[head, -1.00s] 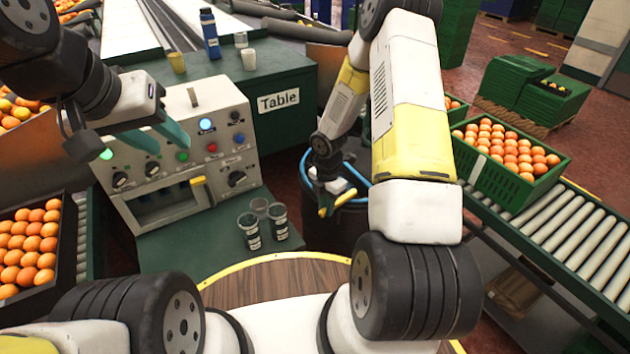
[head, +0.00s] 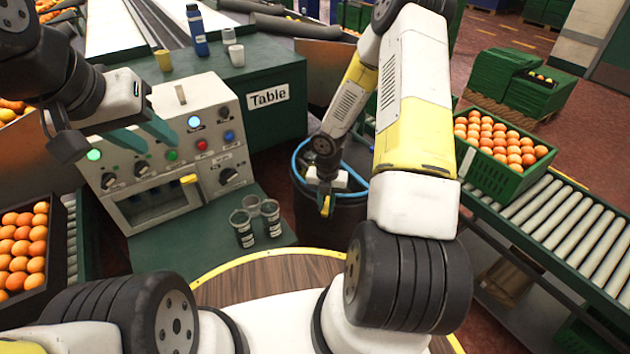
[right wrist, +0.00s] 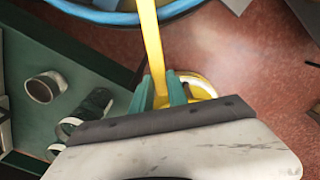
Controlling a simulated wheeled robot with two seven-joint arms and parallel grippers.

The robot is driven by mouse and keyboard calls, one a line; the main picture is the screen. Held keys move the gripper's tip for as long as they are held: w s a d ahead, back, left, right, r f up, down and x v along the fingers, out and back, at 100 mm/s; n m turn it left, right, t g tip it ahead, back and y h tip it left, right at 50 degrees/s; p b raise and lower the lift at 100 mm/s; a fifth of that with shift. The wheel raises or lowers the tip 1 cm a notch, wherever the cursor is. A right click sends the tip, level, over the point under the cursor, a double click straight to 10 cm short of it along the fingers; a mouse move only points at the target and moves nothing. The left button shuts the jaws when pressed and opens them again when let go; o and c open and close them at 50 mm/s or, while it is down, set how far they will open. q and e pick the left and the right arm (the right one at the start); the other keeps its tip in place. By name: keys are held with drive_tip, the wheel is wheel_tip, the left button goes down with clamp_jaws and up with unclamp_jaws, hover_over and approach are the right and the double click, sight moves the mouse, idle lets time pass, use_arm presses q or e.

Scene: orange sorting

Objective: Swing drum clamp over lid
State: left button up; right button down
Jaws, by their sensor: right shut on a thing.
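The dark drum (head: 345,212) stands beside the green table, with a blue rim (head: 301,160) around its top. My right arm covers part of the top, so how the lid sits cannot be told. My right gripper (head: 326,200) is at the drum's near side, shut on the yellow clamp (head: 326,207). In the right wrist view the yellow clamp bar (right wrist: 150,35) runs between the green fingers up towards the blue rim (right wrist: 115,14); a yellow loop (right wrist: 203,86) shows beside the fingers. My left gripper (head: 142,135) is open and empty in front of the control box.
The control box (head: 165,140) with buttons and several cups (head: 243,228) stand on the green table left of the drum. A roller conveyor (head: 570,225) with a green crate of oranges (head: 500,182) is at the right. A dark crate of oranges (head: 55,285) is at the left.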

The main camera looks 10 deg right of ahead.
drive_tip(key=shift+w+a+r, duration=0.1)
drive_tip(key=shift+w, duration=0.1)
drive_tip(key=c, duration=1.3)
unclamp_jaws()
drive_tip(key=shift+s, duration=0.1)
drive_tip(key=shift+s, duration=0.1)
wheel_tip(320, 180, up, 8)
drive_tip(key=shift+f, duration=0.15)
